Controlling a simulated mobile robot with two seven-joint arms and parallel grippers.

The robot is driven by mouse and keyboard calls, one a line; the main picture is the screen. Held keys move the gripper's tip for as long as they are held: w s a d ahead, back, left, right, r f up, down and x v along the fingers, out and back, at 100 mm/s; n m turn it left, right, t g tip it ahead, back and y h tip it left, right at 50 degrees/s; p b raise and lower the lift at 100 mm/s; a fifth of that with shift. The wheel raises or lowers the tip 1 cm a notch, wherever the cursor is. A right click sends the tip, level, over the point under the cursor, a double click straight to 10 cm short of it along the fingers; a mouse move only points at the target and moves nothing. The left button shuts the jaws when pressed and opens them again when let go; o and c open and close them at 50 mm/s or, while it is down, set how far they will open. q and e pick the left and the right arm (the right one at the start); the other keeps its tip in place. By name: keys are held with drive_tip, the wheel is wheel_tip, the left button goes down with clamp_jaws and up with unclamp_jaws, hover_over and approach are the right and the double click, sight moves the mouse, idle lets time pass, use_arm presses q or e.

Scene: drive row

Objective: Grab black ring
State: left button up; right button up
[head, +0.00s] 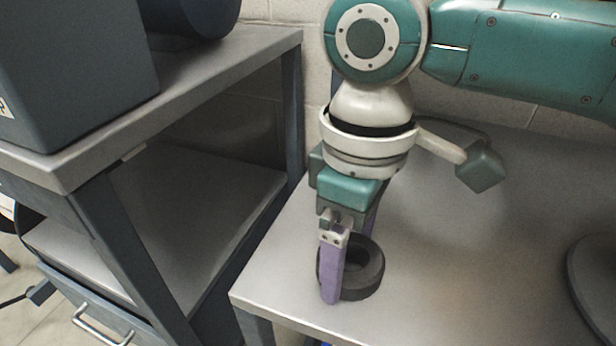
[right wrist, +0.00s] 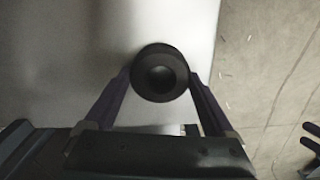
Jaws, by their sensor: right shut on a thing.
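The black ring (head: 364,274) is a thick dark ring near the front left corner of the grey table (head: 440,230). My right gripper (head: 338,285) points down at it, with one purple finger in front of the ring and the other mostly hidden behind. In the right wrist view the ring (right wrist: 160,73) lies between the two fingertips (right wrist: 160,82), which press on its left and right sides. The right gripper is shut on the ring. The ring appears tilted, and I cannot tell whether it touches the tabletop.
A dark workbench (head: 215,75) with a lower shelf (head: 200,195) and a drawer handle (head: 100,325) stands at the left. A dark round base (head: 595,285) is on the table at the right edge. A block wall is behind. The table's middle is clear.

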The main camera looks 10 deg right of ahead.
use_arm(q)
drive_tip(key=shift+d, duration=0.1)
use_arm(e)
drive_tip(key=c, duration=0.5)
drive_tip(key=shift+r, duration=0.1)
